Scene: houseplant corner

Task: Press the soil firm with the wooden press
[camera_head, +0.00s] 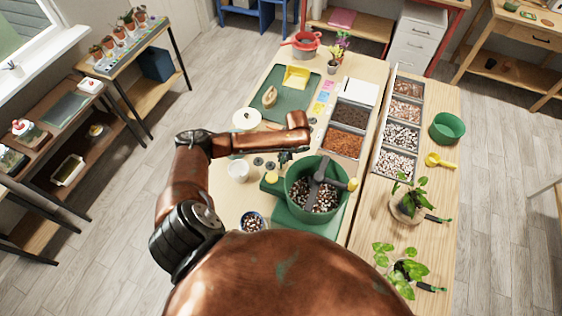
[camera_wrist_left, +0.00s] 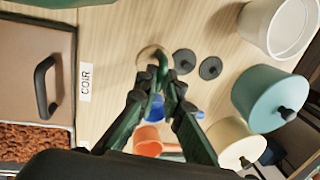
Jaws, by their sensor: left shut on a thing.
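My left gripper (camera_head: 287,156) hangs over the bench, left of the green pot. In the left wrist view my left gripper (camera_wrist_left: 153,90) is closed at the tips. A round pale wooden piece, apparently the wooden press (camera_wrist_left: 147,53), shows at the fingertips; the fingers cover part of it. I cannot tell if it touches the bench. The green pot (camera_head: 296,190) holds a brown and white pebbly mix (camera_head: 318,203). A dark grey bar crosses its top. My right gripper is not in view.
Two dark discs (camera_wrist_left: 210,68) lie beside the press. A white cup (camera_head: 238,170) and a lidded teal jar (camera_wrist_left: 268,98) stand near.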

